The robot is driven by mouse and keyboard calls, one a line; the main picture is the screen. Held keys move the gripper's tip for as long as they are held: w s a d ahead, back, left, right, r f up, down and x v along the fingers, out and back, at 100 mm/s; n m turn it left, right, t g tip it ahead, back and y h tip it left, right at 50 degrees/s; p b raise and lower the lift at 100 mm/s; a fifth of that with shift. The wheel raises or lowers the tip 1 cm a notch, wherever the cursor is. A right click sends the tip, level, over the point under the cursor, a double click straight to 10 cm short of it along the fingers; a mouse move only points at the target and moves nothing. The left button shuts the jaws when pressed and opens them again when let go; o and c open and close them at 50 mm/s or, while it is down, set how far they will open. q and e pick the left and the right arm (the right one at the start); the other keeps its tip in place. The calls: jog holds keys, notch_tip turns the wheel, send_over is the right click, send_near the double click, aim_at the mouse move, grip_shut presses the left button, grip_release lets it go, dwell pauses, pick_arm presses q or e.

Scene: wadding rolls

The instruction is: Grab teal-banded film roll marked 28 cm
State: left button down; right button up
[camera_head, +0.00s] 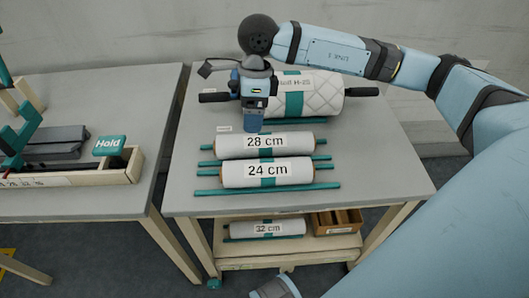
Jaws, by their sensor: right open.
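My left gripper is not in view.
A similar roll marked 24 cm (238,174) lies just in front. A large quilted roll (322,92) with dark handles lies behind my gripper. A 32 cm roll (250,230) and a wooden box (336,230) sit on the lower shelf. The table's right side (385,165) is clear.

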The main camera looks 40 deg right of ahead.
jog(key=h, duration=0.2)
send_over(266, 136)
jog(key=shift+t, duration=0.4)
jog(key=f, duration=0.2)
jog(key=f+b, duration=0.1)
jog(key=f, duration=0.3)
jog(key=shift+w+f, duration=0.25)
jog(key=shift+f, duration=0.05)
jog(key=shift+s+f+b, duration=0.15)
jog(key=shift+f+b, duration=0.25)
jog(key=shift+f, duration=1.25)
jog(key=shift+s+f+b, duration=0.1)
jog(key=shift+f+b, duration=0.25)
jog(key=shift+f, duration=1.25)
jog(key=shift+r, duration=0.1)
jog(key=c, duration=1.1)
